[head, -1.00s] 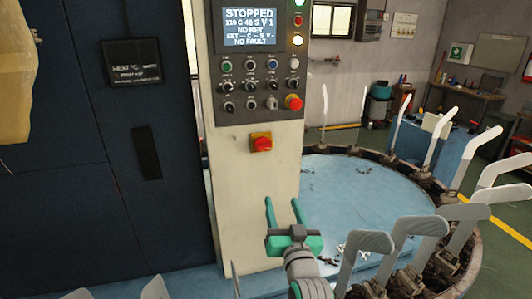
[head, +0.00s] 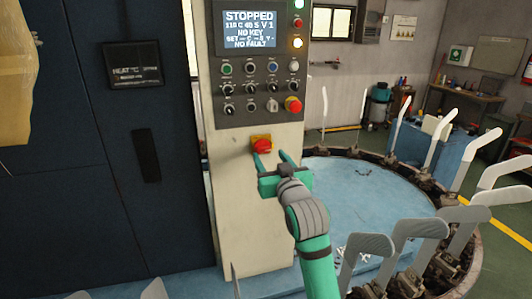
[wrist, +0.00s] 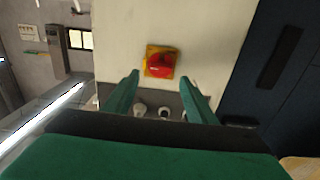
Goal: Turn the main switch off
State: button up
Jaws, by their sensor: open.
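The main switch (head: 262,145) is a red rotary knob on a yellow plate, on the pale column below the button panel. In the wrist view the main switch (wrist: 160,64) shows ahead of the fingers, its red handle lying roughly across the plate. My gripper (head: 270,157) is open, with its two green fingers pointing up at the column just below the switch. In the wrist view my gripper (wrist: 160,92) has nothing between its fingertips. The fingers look apart from the knob; the exact gap in depth is hard to tell.
The control panel (head: 255,75) above has several knobs and buttons, a red emergency button (head: 293,104) and a display (head: 250,28) reading STOPPED. A dark cabinet (head: 100,190) stands left. A round blue table (head: 365,185) ringed with upright metal boards (head: 440,138) is at right.

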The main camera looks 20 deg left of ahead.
aim_at(265, 149)
jog(key=shift+x, duration=2.3)
jog(key=c, duration=1.1)
